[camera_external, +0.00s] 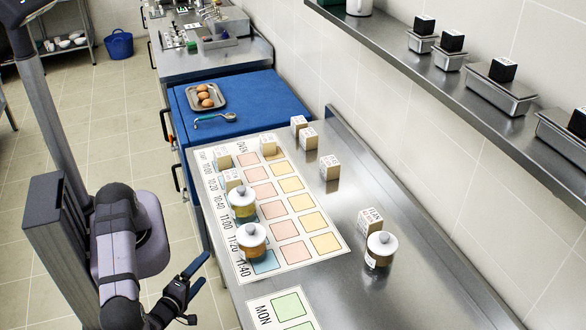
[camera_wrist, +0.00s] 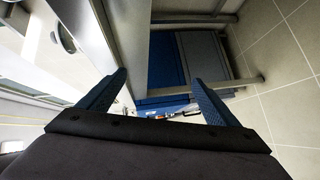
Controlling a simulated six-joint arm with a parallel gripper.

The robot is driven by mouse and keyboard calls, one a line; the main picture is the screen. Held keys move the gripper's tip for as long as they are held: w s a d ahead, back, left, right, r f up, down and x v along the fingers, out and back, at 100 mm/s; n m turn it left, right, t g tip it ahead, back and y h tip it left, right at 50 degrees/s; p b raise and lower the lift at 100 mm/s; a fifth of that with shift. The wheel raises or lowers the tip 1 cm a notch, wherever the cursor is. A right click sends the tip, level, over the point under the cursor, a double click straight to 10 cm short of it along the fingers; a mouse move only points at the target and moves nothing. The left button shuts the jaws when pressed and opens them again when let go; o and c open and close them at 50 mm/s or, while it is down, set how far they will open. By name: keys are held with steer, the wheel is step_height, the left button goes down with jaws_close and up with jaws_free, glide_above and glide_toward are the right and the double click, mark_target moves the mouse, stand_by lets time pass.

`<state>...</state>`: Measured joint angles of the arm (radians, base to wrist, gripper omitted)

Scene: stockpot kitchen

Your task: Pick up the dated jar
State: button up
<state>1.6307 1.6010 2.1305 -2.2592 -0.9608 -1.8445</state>
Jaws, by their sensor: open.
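Three lidded glass jars stand on the steel counter in the external view. One jar (camera_external: 241,203) with yellowish contents and one jar (camera_external: 251,242) with amber contents stand on the left side of the printed chart. A third jar (camera_external: 380,250) with brown contents stands at the right, beside a block marked FLAN, and shows a pale label low on its front. I cannot read a date on any jar. My gripper (camera_external: 191,284) is open and empty, left of the counter's edge and apart from the jars. Its two blue fingers also show in the wrist view (camera_wrist: 157,88).
The chart (camera_external: 300,254) has coloured squares and times. A MON card (camera_external: 262,312) lies at the front. Several lettered blocks (camera_external: 330,168) stand on the counter. A blue surface (camera_external: 262,98) behind holds an egg tray and spoon. A wall shelf (camera_external: 440,75) overhangs the right.

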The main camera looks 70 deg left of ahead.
mark_target(239, 248)
steer(key=a+r+m+t+y+p, duration=0.35)
steer(key=r+t+p, duration=0.25)
steer(key=r, duration=1.1)
steer(key=w+d+m+h+b, duration=0.1)
steer(key=w+d+m+h, duration=0.1)
steer(key=m, duration=0.4)
steer(key=w+d+f+m+h+b, duration=0.1)
steer(key=w+d+m+h, duration=0.2)
steer(key=d+m+h, duration=0.2)
steer(key=w+d+m+h+b, duration=0.1)
steer(key=w+d+m+h, duration=0.2)
steer(key=m, duration=0.3)
steer(key=shift+d+f+m+t+h+b, duration=0.15)
steer(key=shift+d+f+m+t+b, duration=0.05)
steer(key=shift+d, duration=0.25)
steer(key=shift+d+f+m+t+h+b, duration=0.1)
steer(key=shift+d+f+m+t+b, duration=0.1)
steer(key=shift+d, duration=0.2)
steer(key=shift+w+d+r+m+g+h+p, duration=0.15)
steer(key=shift+w+m+g+h+p, duration=0.15)
steer(key=shift+m+h, duration=0.35)
steer(key=shift+w, duration=0.15)
steer(key=shift+w+a+p, duration=0.3)
steer(key=shift+w+p, duration=0.2)
steer(key=shift+w, duration=0.35)
steer(key=shift+w, duration=0.1)
